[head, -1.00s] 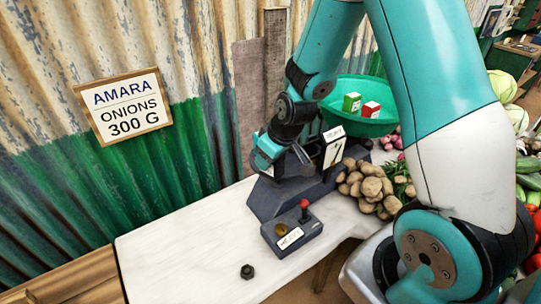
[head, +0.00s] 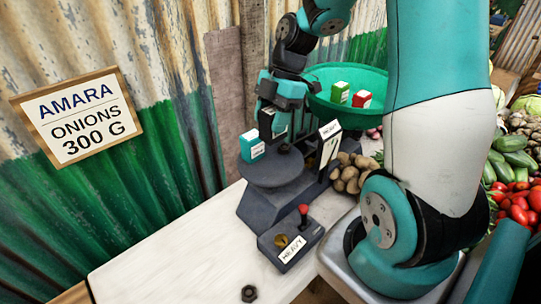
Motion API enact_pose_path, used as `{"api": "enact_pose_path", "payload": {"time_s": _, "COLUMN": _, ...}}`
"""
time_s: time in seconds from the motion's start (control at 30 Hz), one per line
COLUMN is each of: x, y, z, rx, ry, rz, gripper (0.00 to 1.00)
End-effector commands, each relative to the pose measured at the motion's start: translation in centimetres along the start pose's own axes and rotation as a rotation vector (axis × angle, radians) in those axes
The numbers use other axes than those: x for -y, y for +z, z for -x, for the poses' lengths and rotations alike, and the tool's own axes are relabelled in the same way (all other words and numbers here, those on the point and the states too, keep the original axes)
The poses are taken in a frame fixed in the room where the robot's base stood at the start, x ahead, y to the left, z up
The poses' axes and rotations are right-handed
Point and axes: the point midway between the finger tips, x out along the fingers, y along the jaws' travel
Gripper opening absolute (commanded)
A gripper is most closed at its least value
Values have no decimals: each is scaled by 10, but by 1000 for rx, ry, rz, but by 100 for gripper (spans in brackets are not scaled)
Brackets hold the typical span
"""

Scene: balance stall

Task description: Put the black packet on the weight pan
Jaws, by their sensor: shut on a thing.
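The weight pan (head: 262,176) is the dark round plate of the balance, on its left side. A teal and white packet (head: 252,147) stands on the pan's left part, and a small dark weight (head: 284,149) sits near its back. My gripper (head: 276,122) points down above the back of the pan. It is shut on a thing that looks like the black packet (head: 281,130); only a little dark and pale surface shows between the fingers. I cannot tell whether this packet touches anything below.
The green bowl (head: 390,115) holds a green packet (head: 340,92) and a red packet (head: 362,99). A control box (head: 290,240) with a red-knobbed lever stands in front of the balance. A hex nut (head: 249,293) lies on the white counter (head: 170,260). Potatoes (head: 350,175) crowd the right.

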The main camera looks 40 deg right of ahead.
Motion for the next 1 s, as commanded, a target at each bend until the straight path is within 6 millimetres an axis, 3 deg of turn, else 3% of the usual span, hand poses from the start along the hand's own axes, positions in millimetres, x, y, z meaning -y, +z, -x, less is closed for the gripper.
{"api": "enact_pose_path", "payload": {"time_s": 0.1, "x": 1, "y": 12, "z": -31, "rx": -3, "ry": -7, "rz": -3, "gripper": 22}}
{"api": "enact_pose_path", "payload": {"time_s": 0.3, "x": 0, "y": 26, "z": -64, "rx": -2, "ry": -2, "rz": -2, "gripper": 22}}
{"api": "enact_pose_path", "payload": {"time_s": 0.7, "x": 0, "y": 43, "z": -104, "rx": -1, "ry": -1, "rz": -3, "gripper": 22}}
{"api": "enact_pose_path", "payload": {"time_s": 1.0, "x": 0, "y": 45, "z": -107, "rx": 1, "ry": 1, "rz": -2, "gripper": 22}}
